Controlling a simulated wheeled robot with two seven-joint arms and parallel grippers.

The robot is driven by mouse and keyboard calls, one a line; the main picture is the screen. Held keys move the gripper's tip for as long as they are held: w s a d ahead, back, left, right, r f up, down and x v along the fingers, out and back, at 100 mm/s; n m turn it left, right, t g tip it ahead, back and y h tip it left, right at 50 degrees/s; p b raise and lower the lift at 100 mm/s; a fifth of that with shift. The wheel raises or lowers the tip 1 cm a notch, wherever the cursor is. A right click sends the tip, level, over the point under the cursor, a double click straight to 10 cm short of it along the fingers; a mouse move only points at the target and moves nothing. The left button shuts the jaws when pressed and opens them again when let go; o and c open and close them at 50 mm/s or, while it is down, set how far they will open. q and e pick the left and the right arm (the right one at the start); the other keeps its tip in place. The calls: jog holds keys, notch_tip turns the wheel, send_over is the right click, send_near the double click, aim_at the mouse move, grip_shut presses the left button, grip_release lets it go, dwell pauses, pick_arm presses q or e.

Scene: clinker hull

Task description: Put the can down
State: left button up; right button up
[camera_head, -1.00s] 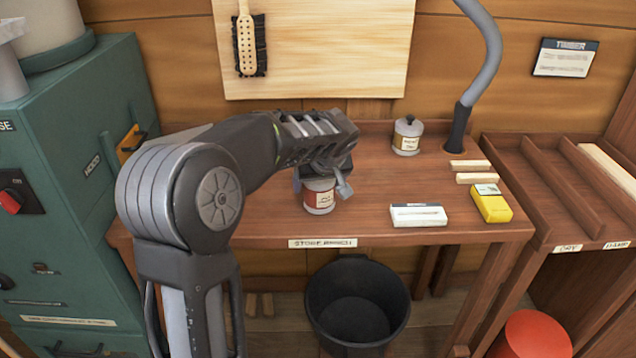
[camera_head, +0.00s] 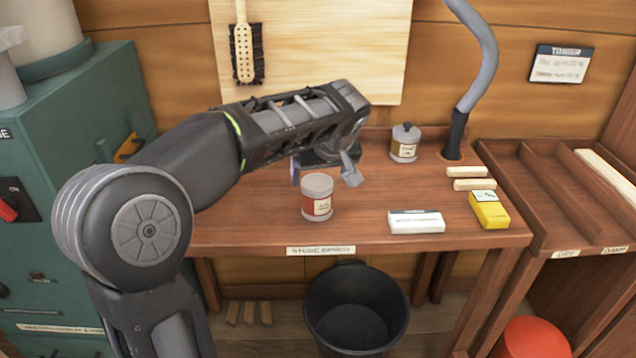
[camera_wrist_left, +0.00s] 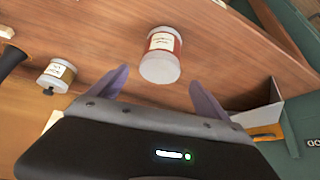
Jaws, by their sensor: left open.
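The can (camera_head: 317,198), with a grey top and a red and cream label, stands upright on the wooden bench (camera_head: 260,215), near its front edge. My left gripper (camera_head: 325,173) is open and empty, just behind and above the can, apart from it. In the left wrist view the can (camera_wrist_left: 162,55) shows beyond the two spread fingers of the gripper (camera_wrist_left: 160,90), with a gap between. My right gripper is in neither view.
A second labelled can with a dark knob (camera_head: 405,143) stands at the back. A white box (camera_head: 416,222), a yellow pack (camera_head: 489,210) and wood strips (camera_head: 472,178) lie to the right. A black bucket (camera_head: 356,308) stands below. A green cabinet (camera_head: 70,130) is at left.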

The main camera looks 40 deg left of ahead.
pick_arm(q)
jog(key=shift+v, duration=1.2)
